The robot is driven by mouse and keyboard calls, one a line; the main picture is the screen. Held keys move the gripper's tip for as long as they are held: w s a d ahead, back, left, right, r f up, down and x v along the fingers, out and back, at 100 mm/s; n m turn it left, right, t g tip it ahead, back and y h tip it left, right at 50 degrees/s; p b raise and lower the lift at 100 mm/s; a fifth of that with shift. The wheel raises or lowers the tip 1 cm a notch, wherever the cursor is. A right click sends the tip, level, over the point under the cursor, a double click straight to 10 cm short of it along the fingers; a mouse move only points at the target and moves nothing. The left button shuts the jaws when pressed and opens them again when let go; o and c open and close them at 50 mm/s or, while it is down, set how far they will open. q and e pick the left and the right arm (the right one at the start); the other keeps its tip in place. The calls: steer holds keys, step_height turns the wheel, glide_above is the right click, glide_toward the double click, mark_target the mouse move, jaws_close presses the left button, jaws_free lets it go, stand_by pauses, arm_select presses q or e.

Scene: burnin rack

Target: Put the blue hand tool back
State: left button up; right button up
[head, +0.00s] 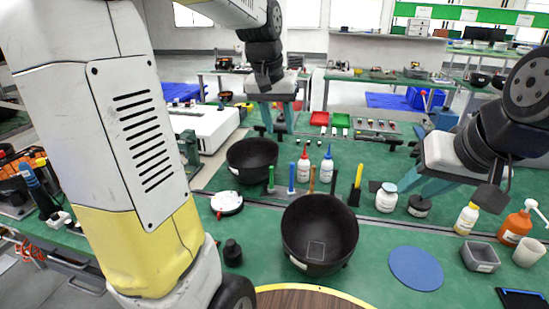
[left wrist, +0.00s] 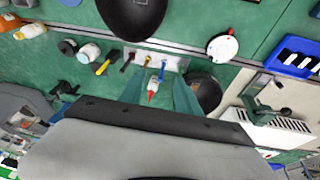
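A slim blue hand tool (head: 291,178) stands upright in a row with green (head: 271,178), brown (head: 312,179), black (head: 333,181) and yellow (head: 357,178) tools on the green table. In the left wrist view the blue tool (left wrist: 162,71) shows at the white tool holder (left wrist: 171,63). My left gripper (head: 277,118) is beyond the row, above the table, its teal fingers apart with nothing between them.
Black bowls (head: 320,236) (head: 252,158) stand before and left of the tool row. Bottles with red (head: 304,170) and blue (head: 326,168) caps stand behind it. A white jar (head: 386,197) and a blue disc (head: 416,268) are at right. A blue-topped item (head: 29,177) is far left.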

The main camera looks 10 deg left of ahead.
arm_select(q)
steer(key=s+t+h, duration=0.1)
steer(key=s+t, duration=0.2)
steer(key=s, duration=1.5)
steer(key=shift+s+d+f, duration=0.15)
steer(key=shift+d+f, duration=0.15)
steer(key=shift+f, duration=0.15)
